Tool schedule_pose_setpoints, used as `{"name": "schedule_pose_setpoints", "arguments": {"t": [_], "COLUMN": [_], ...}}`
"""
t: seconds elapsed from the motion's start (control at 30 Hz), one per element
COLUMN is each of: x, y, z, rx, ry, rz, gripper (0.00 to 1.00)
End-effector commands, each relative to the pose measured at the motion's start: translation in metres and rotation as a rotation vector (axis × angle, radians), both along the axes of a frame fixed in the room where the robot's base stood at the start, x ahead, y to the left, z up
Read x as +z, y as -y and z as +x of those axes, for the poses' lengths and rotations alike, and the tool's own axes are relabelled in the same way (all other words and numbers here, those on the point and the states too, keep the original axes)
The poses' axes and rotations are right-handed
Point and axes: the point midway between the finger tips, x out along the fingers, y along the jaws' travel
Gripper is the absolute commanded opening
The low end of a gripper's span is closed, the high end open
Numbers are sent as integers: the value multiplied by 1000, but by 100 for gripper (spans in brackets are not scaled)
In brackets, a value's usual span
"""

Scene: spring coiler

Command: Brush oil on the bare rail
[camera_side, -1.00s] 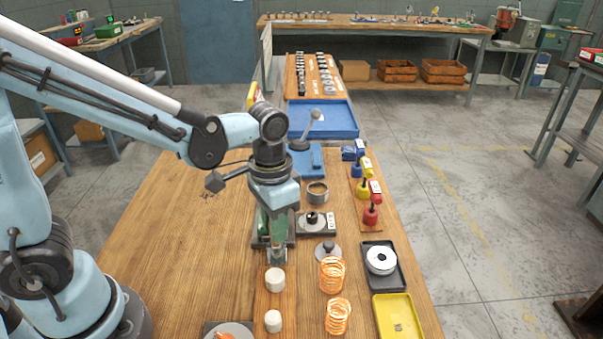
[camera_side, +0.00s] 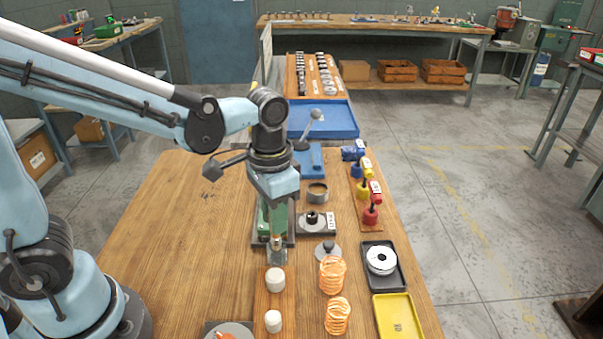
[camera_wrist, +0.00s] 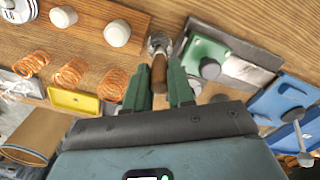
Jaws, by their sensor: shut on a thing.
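My gripper (camera_wrist: 158,88) has green fingers shut on the brown wooden handle of a brush (camera_wrist: 158,72). In the side view my gripper (camera_side: 274,232) is upright over the small clear jar (camera_side: 277,257) at the near end of the green fixture. In the wrist view the brush's lower end is at the jar (camera_wrist: 159,43); I cannot tell whether its bristles are inside. The green fixture (camera_wrist: 207,52) is on a grey plate (camera_wrist: 250,74), beside the gripper. The arm partly hides this fixture (camera_side: 264,222) in the side view. I cannot make out which surface is the bare rail.
Two white knobs (camera_side: 275,280) stand nearest the jar. Copper springs (camera_side: 332,275), a yellow tray (camera_side: 397,318) and a black tray with a spool (camera_side: 381,284) lie right. Red, yellow and blue bottles (camera_side: 371,212) stand behind.

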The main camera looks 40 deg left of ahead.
Motion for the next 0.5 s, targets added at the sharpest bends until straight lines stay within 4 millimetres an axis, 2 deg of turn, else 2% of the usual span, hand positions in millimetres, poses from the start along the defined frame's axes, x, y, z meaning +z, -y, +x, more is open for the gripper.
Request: {"name": "schedule_pose_setpoints", "arguments": {"t": [0.5], "x": [26], "y": [0], "z": [0], "rx": [0], "ry": [0], "rz": [0], "gripper": [0]}}
